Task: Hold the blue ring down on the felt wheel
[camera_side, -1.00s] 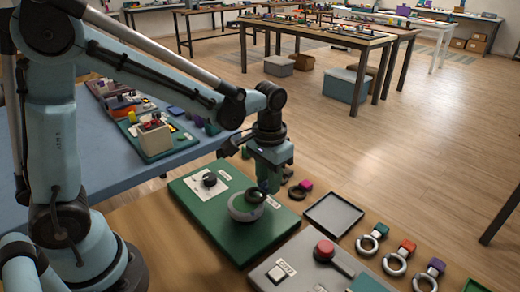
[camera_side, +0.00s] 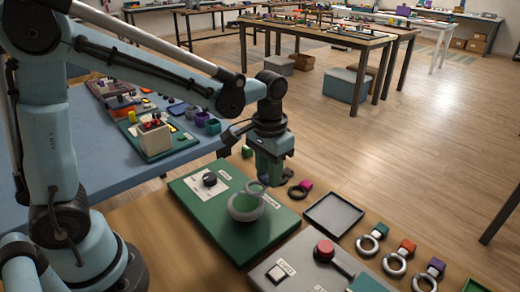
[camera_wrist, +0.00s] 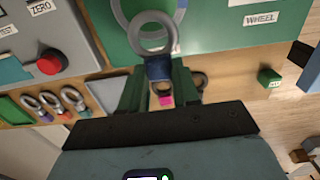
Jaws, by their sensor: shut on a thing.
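The felt wheel (camera_side: 243,209) is a green disc with a pale grey rim on a green board. My gripper (camera_side: 271,181) is just beyond its far right edge. It is shut on the blue tab (camera_wrist: 158,68) of the blue ring, whose grey loop (camera_wrist: 152,36) extends from the jaws. In the side view the ring (camera_side: 256,187) overlaps the wheel's far rim. I cannot tell whether it touches the wheel. In the wrist view the wheel's rim (camera_wrist: 119,12) is partly cut off at the top.
A dark ring with a pink tab (camera_side: 305,186) lies right of the gripper. An empty grey tray (camera_side: 333,213) and several rings with coloured tabs are further right. A grey panel with a red knob (camera_side: 324,250) is in front. A black dial (camera_side: 209,179) sits left on the board.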

